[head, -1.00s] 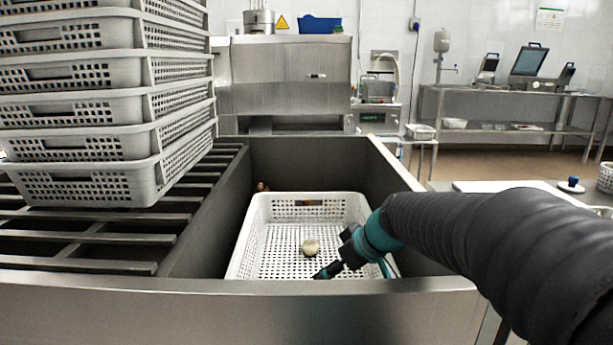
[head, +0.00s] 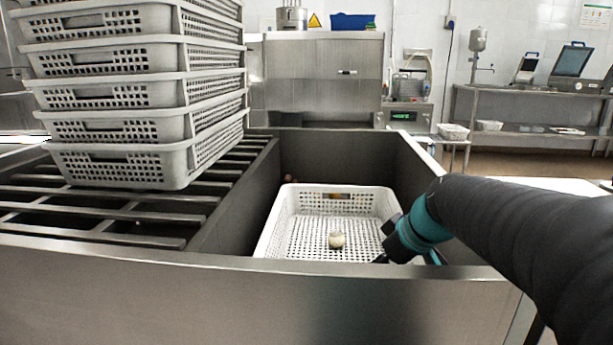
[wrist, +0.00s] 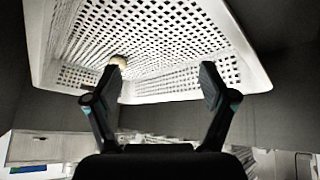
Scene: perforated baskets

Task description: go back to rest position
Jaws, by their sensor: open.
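My gripper (wrist: 160,85) is open in the wrist view, its two dark fingers spread wide with nothing between them. In the head view my gripper (head: 384,256) is at the right side of the white perforated basket (head: 278,222), partly hidden by the sink's front rim. The basket sits down in the steel sink, and it also shows in the wrist view (wrist: 180,35) beyond the fingertips. A small pale round object (head: 336,240) lies on the basket floor, apart from my gripper. It shows in the wrist view (wrist: 118,61) near the left fingertip.
A tall stack of grey perforated baskets (head: 120,165) stands on a slatted steel rack (head: 90,222) left of the sink. The sink's front wall (head: 250,300) and right wall (head: 415,165) are close to my arm. A steel machine (head: 315,80) stands behind.

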